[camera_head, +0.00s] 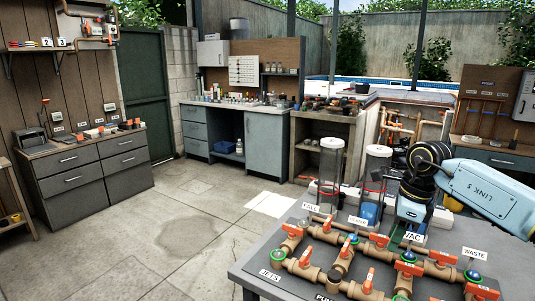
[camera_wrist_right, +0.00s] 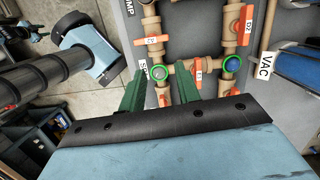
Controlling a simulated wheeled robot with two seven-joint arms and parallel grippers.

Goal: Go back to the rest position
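My right gripper (camera_head: 398,238) comes in from the right in the head view, pointing down over the grey bench with the pipe manifold (camera_head: 345,255). In the right wrist view its two green fingers (camera_wrist_right: 161,88) are apart, with nothing held between them. Brass-coloured pipes and a valve with a green ring (camera_wrist_right: 158,72) show beyond the gap between the fingers. Whether the fingertips touch any pipe, I cannot tell. My left gripper is not in view.
The manifold has several orange valve handles (camera_head: 368,281) and small standing labels such as WASTE (camera_head: 474,252). Two clear cylinders (camera_head: 331,170) stand behind it, near my right gripper. Open paved floor (camera_head: 180,235) lies left of the bench. Grey drawers (camera_head: 95,172) stand at the far left.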

